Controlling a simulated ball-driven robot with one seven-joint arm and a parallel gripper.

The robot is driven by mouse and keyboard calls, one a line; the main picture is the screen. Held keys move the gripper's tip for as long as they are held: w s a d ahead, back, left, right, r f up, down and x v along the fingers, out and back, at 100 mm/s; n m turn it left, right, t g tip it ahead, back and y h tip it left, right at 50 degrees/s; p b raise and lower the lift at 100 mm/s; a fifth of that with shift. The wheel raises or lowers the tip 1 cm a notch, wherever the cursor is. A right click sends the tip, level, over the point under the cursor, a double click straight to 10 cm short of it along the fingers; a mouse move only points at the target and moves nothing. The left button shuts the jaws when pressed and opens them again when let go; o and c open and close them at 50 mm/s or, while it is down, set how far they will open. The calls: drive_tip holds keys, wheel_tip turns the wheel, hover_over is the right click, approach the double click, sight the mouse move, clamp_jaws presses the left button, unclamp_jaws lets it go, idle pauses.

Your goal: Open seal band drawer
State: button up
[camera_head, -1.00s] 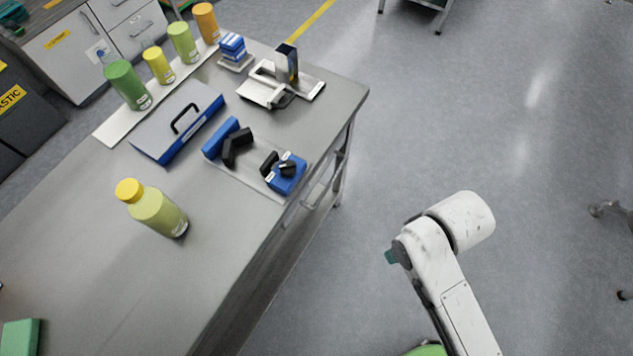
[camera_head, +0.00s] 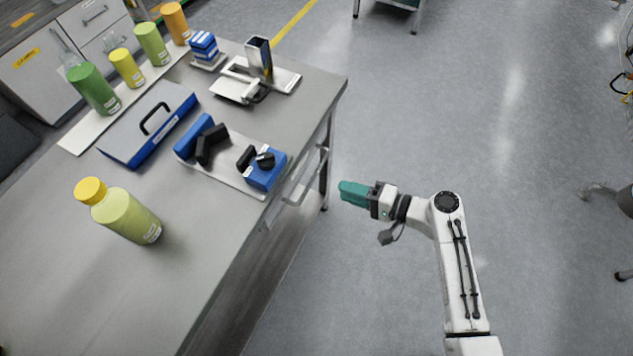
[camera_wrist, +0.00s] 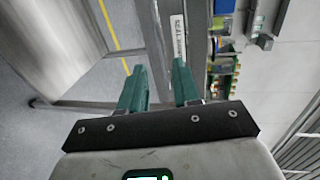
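The drawer front under the table's right edge shows only as a narrow strip in the head view. Its pale bar handle (camera_head: 317,172) sticks out from it. In the wrist view a label (camera_wrist: 179,38) is on the drawer front, too blurred to read, ahead of the fingers. The drawer looks shut. My gripper (camera_head: 346,193) has green fingers and is just right of the handle in the head view, pointing at the table, apart from it. In the wrist view my gripper (camera_wrist: 158,66) has its two fingers spread, with nothing between them.
The grey table (camera_head: 215,265) carries a yellow-capped bottle (camera_head: 125,215), a blue-edged case (camera_head: 150,125), blue and black parts on a plate, and a row of coloured bottles. A table leg (camera_head: 326,160) stands near the handle.

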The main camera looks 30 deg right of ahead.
sight(312, 179)
drive_tip(key=p+x, duration=0.1)
drive_tip(key=x, duration=0.9)
drive_tip(key=shift+w+a, duration=0.15)
drive_tip(key=shift+w, duration=0.15)
drive_tip(key=shift+c, duration=0.4)
clamp_jaws()
